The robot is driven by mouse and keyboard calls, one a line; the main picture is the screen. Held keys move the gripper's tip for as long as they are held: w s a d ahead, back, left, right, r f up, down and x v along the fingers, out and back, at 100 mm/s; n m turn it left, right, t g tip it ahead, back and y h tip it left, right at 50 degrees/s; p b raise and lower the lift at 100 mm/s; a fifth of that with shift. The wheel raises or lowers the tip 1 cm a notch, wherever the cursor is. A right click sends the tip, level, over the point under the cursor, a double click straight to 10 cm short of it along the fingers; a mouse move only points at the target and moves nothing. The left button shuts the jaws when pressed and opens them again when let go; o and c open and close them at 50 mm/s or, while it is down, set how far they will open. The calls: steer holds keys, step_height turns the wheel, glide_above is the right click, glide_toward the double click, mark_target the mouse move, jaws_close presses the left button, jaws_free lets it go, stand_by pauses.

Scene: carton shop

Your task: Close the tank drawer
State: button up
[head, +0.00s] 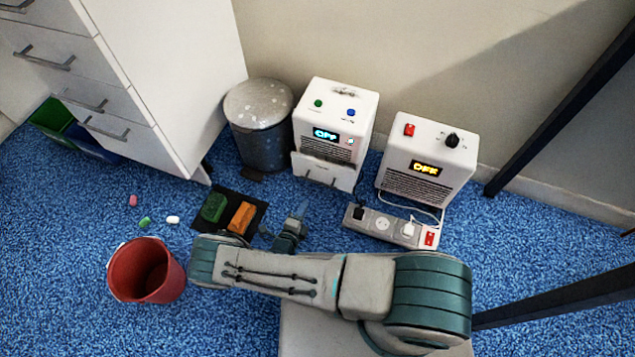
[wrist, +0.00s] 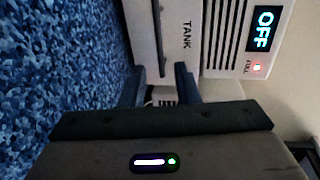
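The tank drawer (head: 323,174) is the low white front of the left white appliance (head: 335,112). It stands out from the body, with a dark gap along its top edge. In the wrist view, the drawer front (wrist: 185,50) carries the word TANK and a dark handle line, seen sideways. My gripper (head: 299,212) is low over the carpet, just in front of the drawer. In the wrist view, its two dark fingers (wrist: 158,86) are apart with nothing held between them. I cannot tell whether a fingertip touches the drawer.
A second white appliance (head: 428,160) and a power strip (head: 392,226) are to the right. A grey bin (head: 260,130) stands left of the first appliance. A dark mat (head: 228,192) with green and orange blocks, and a red bucket (head: 147,272), are to the left.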

mark_target(317, 182)
steer(key=b+x, duration=0.2)
steer(key=x, duration=0.4)
steer(key=b+x, duration=0.2)
steer(key=x, duration=0.4)
steer(key=shift+w+d+f, duration=0.1)
steer(key=shift+w+f, duration=0.1)
steer(key=shift+f, duration=0.1)
steer(key=shift+w+d, duration=0.2)
steer(key=shift+w, duration=0.35)
jaws_close()
